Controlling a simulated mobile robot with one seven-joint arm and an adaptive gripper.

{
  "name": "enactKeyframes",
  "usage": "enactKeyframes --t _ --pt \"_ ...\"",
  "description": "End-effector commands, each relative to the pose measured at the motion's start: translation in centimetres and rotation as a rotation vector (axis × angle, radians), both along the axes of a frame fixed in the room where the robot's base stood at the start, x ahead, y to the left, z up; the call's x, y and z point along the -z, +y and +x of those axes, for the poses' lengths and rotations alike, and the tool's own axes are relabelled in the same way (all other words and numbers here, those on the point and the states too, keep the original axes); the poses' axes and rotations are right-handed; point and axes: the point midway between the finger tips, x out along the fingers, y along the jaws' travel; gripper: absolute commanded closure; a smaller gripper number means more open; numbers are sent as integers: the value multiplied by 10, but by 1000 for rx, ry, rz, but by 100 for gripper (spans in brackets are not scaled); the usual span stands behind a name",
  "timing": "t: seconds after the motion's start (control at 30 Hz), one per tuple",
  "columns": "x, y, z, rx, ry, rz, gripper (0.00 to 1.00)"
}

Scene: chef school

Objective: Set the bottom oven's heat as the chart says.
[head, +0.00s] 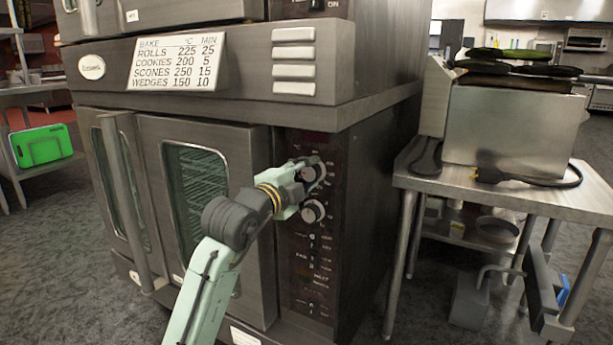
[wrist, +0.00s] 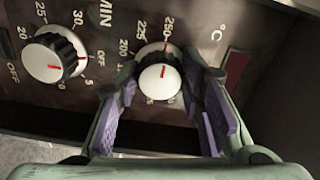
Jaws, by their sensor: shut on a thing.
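The bottom oven (head: 258,200) has a dark control panel (head: 310,270) on its right. My gripper (head: 306,178) is at the panel's upper knob (head: 318,167). In the wrist view my purple-padded fingers (wrist: 160,95) are closed around the sides of the °C knob (wrist: 160,80). Its red mark points up toward 250; the fingers hide part of the scale. The MIN knob (wrist: 52,60) is free, its red mark pointing right toward OFF; it is the lower knob (head: 313,211) in the head view. The chart (head: 178,62) reads rolls 225/25, cookies 200/5, scones 250/15, wedges 150/10.
The bottom oven's glass doors (head: 145,170) are shut, with a long upright handle (head: 125,200). A steel table (head: 500,198) with a metal appliance (head: 505,125) stands at the right. A green board (head: 42,146) is at the far left. Open floor lies between oven and table.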

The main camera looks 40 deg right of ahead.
Motion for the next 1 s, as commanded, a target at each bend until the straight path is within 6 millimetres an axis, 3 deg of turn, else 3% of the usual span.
enactKeyframes --t 0.23,0.27,0.53,0.87,1.0 --pt "0 0 1 -2 -1 1 93" --pt "0 0 1 -1 -1 1 63" --pt "0 0 0 -1 0 0 45" --pt "0 2 0 -1 1 -1 45" --pt "0 16 -5 -3 0 -3 45"
